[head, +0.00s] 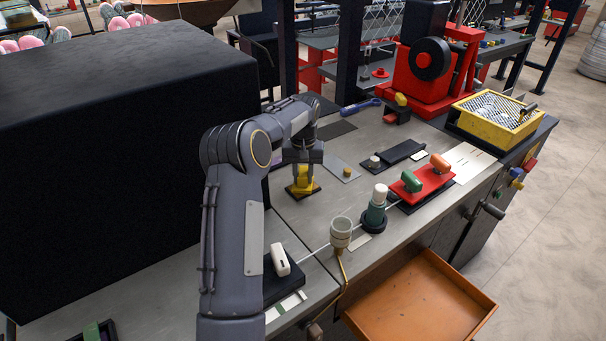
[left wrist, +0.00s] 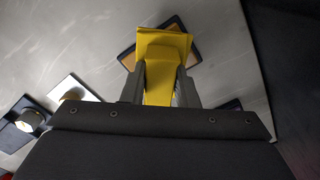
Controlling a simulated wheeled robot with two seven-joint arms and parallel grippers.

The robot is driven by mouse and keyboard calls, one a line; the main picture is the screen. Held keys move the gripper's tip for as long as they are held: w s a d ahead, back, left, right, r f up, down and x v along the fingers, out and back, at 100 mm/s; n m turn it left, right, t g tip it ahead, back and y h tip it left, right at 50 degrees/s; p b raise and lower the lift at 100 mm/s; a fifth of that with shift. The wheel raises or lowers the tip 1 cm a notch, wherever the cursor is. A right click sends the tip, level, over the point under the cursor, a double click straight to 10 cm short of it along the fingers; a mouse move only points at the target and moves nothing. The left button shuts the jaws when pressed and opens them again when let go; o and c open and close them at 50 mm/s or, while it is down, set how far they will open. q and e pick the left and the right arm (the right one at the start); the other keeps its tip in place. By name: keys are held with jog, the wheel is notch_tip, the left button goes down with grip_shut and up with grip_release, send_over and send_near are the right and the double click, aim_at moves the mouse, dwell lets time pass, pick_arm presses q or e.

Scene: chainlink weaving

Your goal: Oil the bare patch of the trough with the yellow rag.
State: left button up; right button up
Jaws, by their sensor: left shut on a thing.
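My left gripper (head: 303,168) points down over the worktable and is shut on the yellow rag (head: 302,184). In the left wrist view the rag (left wrist: 160,58) sticks out between the two fingers of the left gripper (left wrist: 160,88). The rag is above a small dark-rimmed pad with a tan middle (left wrist: 180,25); I cannot tell whether it touches it. I cannot make out the trough or its bare patch for certain in either view. My right gripper is not in view.
A large black box (head: 120,150) fills the left. An orange tray (head: 425,300) juts out at lower right. A yellow crate (head: 495,118) stands far right.

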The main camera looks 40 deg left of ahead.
aim_at(303, 172)
pick_arm(q)
jog(key=shift+f, duration=0.5)
dwell(0.3)
jog(key=shift+f, duration=0.1)
dwell(1.2)
notch_tip(303, 172, up, 7)
jog(key=p, duration=0.5)
jog(key=shift+p, duration=0.35)
dwell(0.7)
